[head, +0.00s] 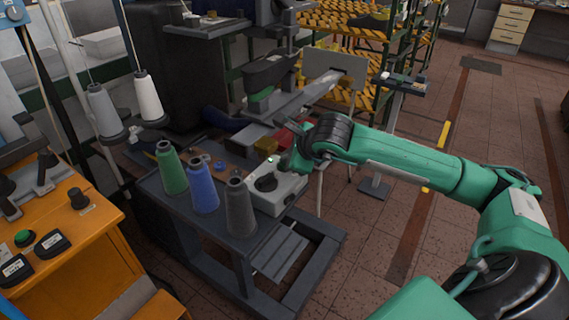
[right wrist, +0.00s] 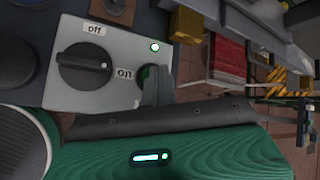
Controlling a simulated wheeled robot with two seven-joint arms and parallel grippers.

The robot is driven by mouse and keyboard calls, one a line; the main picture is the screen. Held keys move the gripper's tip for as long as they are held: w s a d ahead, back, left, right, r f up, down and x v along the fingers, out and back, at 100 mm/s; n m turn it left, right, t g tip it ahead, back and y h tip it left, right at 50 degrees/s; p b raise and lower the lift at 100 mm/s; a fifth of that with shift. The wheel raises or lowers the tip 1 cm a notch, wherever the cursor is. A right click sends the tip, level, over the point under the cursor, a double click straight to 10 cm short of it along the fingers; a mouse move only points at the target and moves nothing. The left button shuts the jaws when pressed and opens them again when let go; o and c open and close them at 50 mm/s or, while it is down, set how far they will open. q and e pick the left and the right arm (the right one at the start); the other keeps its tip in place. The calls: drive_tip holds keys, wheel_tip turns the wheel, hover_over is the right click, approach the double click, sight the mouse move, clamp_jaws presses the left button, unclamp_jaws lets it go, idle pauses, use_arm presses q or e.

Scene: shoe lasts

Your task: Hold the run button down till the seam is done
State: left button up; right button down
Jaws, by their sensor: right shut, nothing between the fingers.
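A light grey control box (head: 279,197) stands on the dark bench in the head view. In the right wrist view the box (right wrist: 118,98) carries a black knob (right wrist: 85,66) between "off" and "on" labels, its white mark toward "on". A small green lamp (right wrist: 155,47) glows. Below it, a green run button (right wrist: 143,75) is partly hidden behind the tip of my right gripper (right wrist: 159,84). The gripper is shut and empty, its tip at the button; whether the button is pressed in, I cannot tell. In the head view my right gripper (head: 284,163) is over the box's back edge. My left gripper is out of view.
Green, blue and grey thread cones (head: 203,187) stand left of the box. An orange table (head: 75,240) is at far left.

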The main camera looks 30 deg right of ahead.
drive_tip(key=shift+f+b, duration=0.25)
drive_tip(key=shift+b, duration=0.05)
idle(2.1)
drive_tip(key=shift+r+p, duration=0.3)
drive_tip(key=shift+r, duration=0.7)
drive_tip(key=shift+r+p, duration=1.05)
drive_tip(key=shift+r, duration=1.45)
